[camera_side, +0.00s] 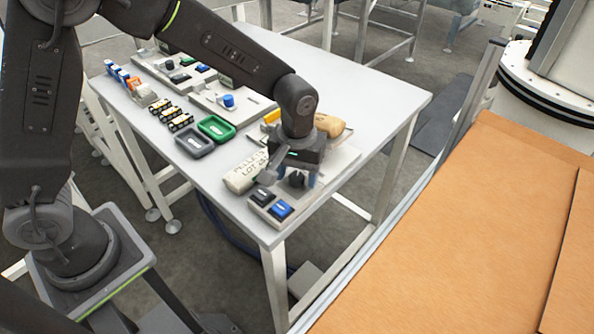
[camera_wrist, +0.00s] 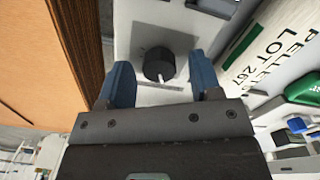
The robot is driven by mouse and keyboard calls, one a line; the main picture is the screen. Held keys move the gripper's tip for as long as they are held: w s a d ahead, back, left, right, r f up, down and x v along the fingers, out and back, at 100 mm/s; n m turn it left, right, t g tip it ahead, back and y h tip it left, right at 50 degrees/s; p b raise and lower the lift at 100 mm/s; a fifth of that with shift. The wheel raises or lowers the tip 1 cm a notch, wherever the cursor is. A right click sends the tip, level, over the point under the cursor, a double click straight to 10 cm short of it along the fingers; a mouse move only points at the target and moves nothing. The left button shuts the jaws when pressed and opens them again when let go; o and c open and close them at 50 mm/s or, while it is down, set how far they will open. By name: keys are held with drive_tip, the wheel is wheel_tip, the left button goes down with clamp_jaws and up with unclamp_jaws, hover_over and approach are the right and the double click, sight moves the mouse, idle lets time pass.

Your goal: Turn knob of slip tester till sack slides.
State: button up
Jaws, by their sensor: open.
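The slip tester's black knob (camera_wrist: 158,62) has a white pointer mark and stands on a light grey base (camera_wrist: 135,22). In the side view the knob (camera_side: 297,178) is just below my gripper (camera_side: 295,172). My gripper is open, and in the wrist view its two blue fingertips (camera_wrist: 160,70) lie on either side of the knob, with gaps on both sides. I cannot tell whether they reach down to its height. A tan sack (camera_side: 331,125) lies behind my gripper, partly hidden by my wrist. A white bundle printed "PELLETS LOT" (camera_side: 243,174) lies left of the knob.
Grey (camera_side: 194,144) and green (camera_side: 216,128) trays lie farther left. The table's (camera_side: 385,98) right rear is clear. A large cardboard surface (camera_side: 480,230) stands at right.

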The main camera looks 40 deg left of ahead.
drive_tip(key=c, duration=0.9)
drive_tip(key=shift+c, duration=0.2)
drive_tip(key=shift+m, duration=0.3)
drive_tip(key=m, duration=1.1)
drive_tip(key=shift+d, duration=0.15)
drive_tip(key=o, duration=0.9)
